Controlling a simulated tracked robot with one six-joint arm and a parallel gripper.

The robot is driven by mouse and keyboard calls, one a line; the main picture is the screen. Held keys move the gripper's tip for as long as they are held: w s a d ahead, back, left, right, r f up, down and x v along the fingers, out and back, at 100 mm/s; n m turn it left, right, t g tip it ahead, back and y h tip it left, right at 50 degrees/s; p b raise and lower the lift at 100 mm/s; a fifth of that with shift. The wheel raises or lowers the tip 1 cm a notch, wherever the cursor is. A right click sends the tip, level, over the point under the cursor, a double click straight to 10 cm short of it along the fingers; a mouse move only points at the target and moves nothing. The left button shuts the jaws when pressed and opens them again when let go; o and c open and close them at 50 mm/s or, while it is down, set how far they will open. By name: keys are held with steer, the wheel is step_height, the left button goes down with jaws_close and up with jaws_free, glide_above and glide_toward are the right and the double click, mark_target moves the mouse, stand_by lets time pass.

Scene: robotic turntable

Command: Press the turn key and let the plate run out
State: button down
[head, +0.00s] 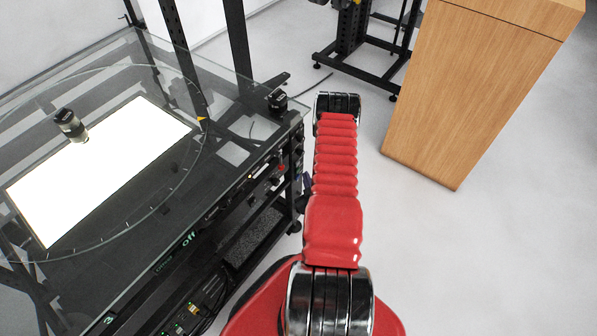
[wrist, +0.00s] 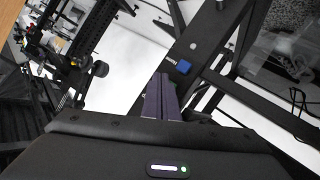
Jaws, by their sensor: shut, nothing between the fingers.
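The round glass plate (head: 195,153) with tick marks lies over a bright white panel on the left in the head view. My gripper (wrist: 163,76) is shut and empty. Its tips appear just below and left of the blue key, and I see no contact. In the head view my arm mostly hides the gripper.
The turntable's dark front bar carries small controls, including a red one (head: 281,167), and an "off" label. A second dark cylinder (head: 277,103) stands at the table's far corner. A wooden cabinet (head: 470,90) stands right of my arm, with open floor between. A black frame stands behind.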

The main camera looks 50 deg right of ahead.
steer(key=shift+s+d, duration=0.2)
steer(key=shift+s, duration=2.2)
stand_by(3.3)
